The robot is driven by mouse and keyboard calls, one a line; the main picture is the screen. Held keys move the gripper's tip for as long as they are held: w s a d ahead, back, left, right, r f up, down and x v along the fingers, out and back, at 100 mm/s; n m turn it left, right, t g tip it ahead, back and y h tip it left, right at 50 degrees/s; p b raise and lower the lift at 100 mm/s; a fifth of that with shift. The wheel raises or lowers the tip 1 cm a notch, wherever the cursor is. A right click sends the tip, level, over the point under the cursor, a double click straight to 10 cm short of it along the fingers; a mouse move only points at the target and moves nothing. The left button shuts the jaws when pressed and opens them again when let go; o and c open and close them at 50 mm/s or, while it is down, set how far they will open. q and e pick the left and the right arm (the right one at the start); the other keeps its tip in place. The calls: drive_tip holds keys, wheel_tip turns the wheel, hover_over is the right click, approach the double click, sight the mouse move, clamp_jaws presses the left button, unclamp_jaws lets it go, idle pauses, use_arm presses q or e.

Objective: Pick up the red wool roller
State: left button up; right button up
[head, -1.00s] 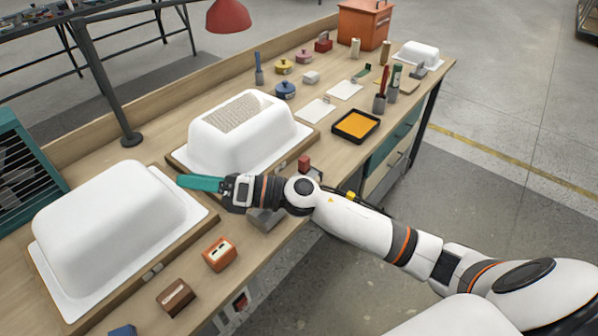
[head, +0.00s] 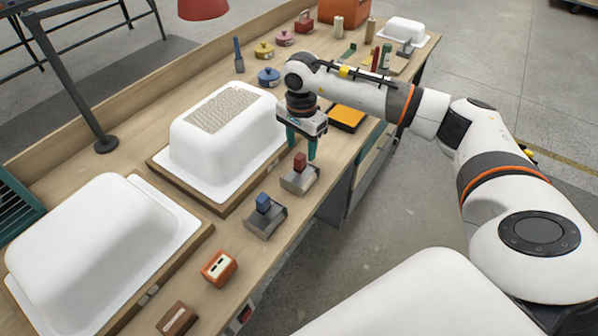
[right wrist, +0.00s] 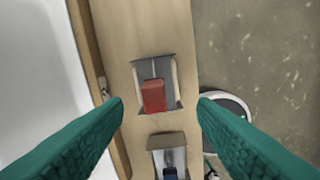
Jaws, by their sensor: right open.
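A red block-like piece (head: 300,161), which I take to be the red wool roller, stands on a small grey metal holder (head: 299,180) near the table's front edge. My right gripper (head: 301,150) points down above it, with its teal fingers open and empty. In the right wrist view the red piece (right wrist: 153,96) shows between the two spread fingers, apart from both. A similar blue piece (head: 263,203) stands on its own grey holder (head: 268,222) nearer to me. My left gripper is not in view.
A white tub shell (head: 222,150) with a textured patch stands left of the gripper, and a larger white shell (head: 95,235) is nearer. An orange box (head: 219,268) is near the front edge. An orange-yellow tray (head: 347,117) lies behind the gripper.

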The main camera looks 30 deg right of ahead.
sight(300, 165)
wheel_tip(300, 165, down, 3)
drive_tip(key=shift+w+r, duration=0.1)
wheel_tip(300, 165, down, 4)
drive_tip(key=shift+w+f+p, duration=0.15)
drive_tip(key=shift+p, duration=0.95)
drive_tip(key=shift+f, duration=0.5)
clamp_jaws()
